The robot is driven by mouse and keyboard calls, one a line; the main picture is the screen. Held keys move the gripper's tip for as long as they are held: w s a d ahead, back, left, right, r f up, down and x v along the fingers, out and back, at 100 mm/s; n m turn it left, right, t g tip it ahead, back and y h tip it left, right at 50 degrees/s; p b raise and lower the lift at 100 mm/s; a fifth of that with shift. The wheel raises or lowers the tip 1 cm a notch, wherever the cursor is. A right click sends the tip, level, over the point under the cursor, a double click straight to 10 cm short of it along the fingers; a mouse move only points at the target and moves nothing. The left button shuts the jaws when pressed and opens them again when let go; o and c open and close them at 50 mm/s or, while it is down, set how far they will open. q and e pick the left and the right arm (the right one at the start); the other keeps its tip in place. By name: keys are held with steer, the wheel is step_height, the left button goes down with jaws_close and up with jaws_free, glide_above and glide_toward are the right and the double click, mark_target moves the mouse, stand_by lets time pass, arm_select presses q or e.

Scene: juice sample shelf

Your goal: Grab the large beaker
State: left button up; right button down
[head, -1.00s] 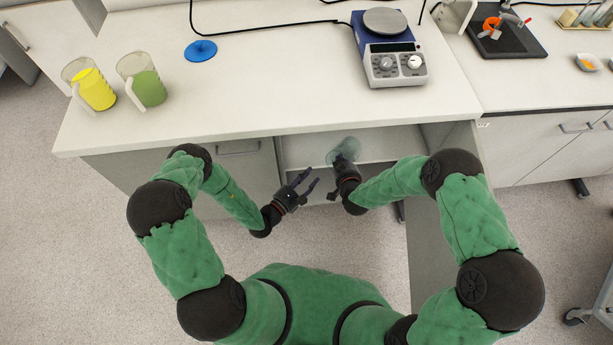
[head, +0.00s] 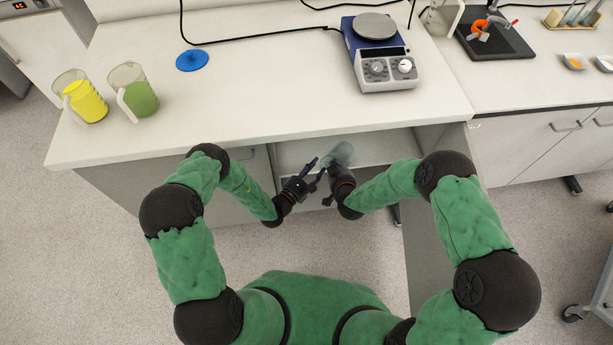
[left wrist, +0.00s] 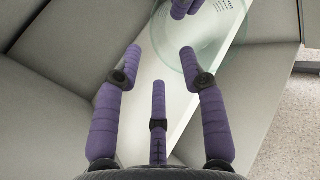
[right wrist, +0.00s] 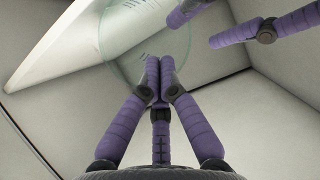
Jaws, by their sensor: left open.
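The exact contact of the right fingertips is partly hidden.
The white worktop (head: 250,110) overhangs the cabinet. The cabinet's side walls and shelf (head: 295,155) closely surround both grippers.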

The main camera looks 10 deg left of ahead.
mark_target(322, 163)
arm_select(q)
steer(key=shift+x, duration=2.3)
steer(key=shift+c, duration=0.3)
jaws_close()
steer(key=shift+s, duration=0.1)
arm_select(e)
steer(key=shift+r, duration=0.7)
arm_select(q)
steer(key=shift+f, duration=0.1)
arm_select(e)
steer(key=shift+w, duration=0.15)
steer(key=shift+r, duration=0.1)
arm_select(q)
steer(key=shift+s, duration=0.1)
arm_select(e)
steer(key=shift+s+d+r, duration=0.2)
steer(key=shift+s+r, duration=0.1)
steer(key=shift+s, duration=0.05)
steer(key=f+v, duration=0.1)
steer(key=v, duration=1)
steer(key=shift+s, duration=0.4)
